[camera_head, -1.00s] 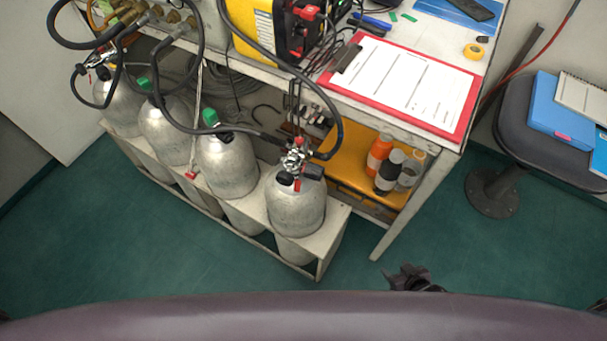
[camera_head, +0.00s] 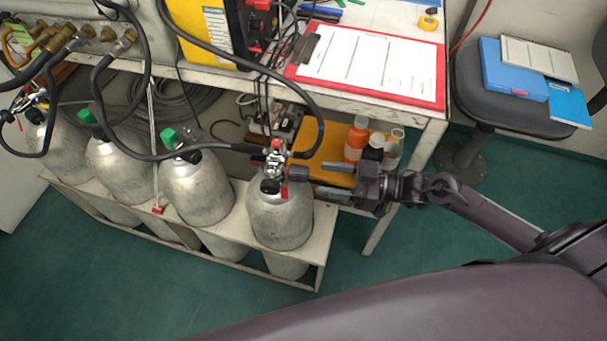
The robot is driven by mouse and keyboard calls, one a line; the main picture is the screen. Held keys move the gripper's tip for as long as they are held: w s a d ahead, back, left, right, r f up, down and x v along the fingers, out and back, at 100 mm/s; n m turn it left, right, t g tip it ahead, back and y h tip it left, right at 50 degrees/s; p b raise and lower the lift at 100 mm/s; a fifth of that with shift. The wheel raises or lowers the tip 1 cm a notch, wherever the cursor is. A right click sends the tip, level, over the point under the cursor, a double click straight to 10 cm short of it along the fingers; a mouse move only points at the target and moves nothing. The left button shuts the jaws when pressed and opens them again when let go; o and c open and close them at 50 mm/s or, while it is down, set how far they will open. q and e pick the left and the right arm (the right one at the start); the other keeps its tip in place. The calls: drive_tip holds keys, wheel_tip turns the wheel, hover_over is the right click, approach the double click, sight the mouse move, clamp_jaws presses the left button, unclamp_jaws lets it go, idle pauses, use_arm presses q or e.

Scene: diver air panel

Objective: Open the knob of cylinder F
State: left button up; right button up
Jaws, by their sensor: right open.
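Several silver cylinders stand in a row in a white rack. No letter is readable on them, so I cannot tell by label which is F. The rightmost cylinder (camera_head: 280,220) has a metal valve with red parts (camera_head: 275,155) and a hose fitted on top. A dark knob (camera_head: 298,173) sticks out from the right side of this valve. My right gripper (camera_head: 320,180) is open and empty, pointing left at this knob. Its fingertips are just right of the knob and look apart from it. My left gripper is out of view.
The white rack (camera_head: 310,255) holds the cylinders. A bench with a red clipboard (camera_head: 435,85) stands behind. Orange and dark bottles (camera_head: 356,138) stand on a yellow shelf behind my gripper. Black hoses (camera_head: 315,100) hang above the cylinders. A dark chair (camera_head: 475,110) is at right.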

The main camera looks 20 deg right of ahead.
sight(307, 175)
drive_tip(key=x, duration=0.6)
drive_tip(key=shift+d, duration=0.1)
drive_tip(key=c, duration=1)
